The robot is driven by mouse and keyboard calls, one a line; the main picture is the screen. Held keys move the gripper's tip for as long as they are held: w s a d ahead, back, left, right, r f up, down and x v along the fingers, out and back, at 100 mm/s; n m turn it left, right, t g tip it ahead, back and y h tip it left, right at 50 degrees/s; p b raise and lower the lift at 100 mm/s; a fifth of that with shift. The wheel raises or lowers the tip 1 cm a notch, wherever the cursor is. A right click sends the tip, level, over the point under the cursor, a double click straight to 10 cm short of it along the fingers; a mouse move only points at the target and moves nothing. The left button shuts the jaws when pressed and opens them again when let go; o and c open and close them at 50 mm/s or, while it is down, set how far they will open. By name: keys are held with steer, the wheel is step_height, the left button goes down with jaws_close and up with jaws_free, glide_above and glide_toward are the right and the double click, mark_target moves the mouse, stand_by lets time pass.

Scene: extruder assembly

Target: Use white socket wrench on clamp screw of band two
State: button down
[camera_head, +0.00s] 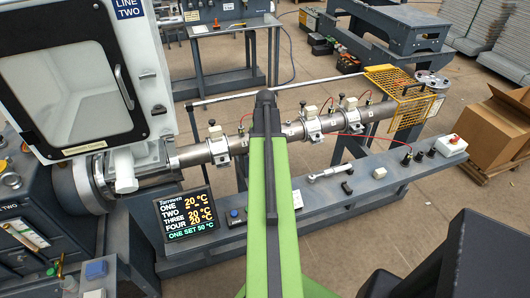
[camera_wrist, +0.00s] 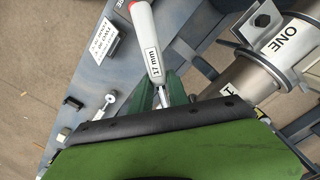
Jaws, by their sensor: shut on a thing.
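The white socket wrench (camera_wrist: 148,45) has a red end and a "17 mm" mark. My gripper (camera_wrist: 160,90) is shut on it, with green fingers on both sides of its metal shank. The wrench's working end is hidden below my gripper. A metal clamp band labelled ONE (camera_wrist: 287,38) sits around the barrel at the right of the wrist view, apart from the wrench. In the head view several clamp bands with white blocks sit along the barrel (camera_head: 190,155). My green arm covers the barrel's middle and hides my gripper. I cannot make out band two or its screw.
A grey bench (camera_head: 390,170) runs in front of the barrel, with a silver wrench (camera_head: 330,173) lying on it. A temperature display (camera_head: 186,214) stands at its left end. A yellow cage (camera_head: 400,85) covers the barrel's far end. Red wires rise from the bands.

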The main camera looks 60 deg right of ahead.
steer(key=shift+f+b, duration=1.1)
steer(key=shift+r, duration=0.1)
steer(key=s+n, duration=0.1)
steer(key=n, duration=0.1)
steer(key=s+d+n, duration=0.1)
steer(key=shift+s+d+r+n+p, duration=0.1)
steer(key=shift+s+r+n+p, duration=0.05)
steer(key=shift+s+n+p, duration=0.2)
stand_by(0.3)
steer(key=shift+r+p, duration=0.45)
steer(key=shift+r, duration=0.1)
stand_by(0.6)
steer(key=shift+r+p, duration=0.45)
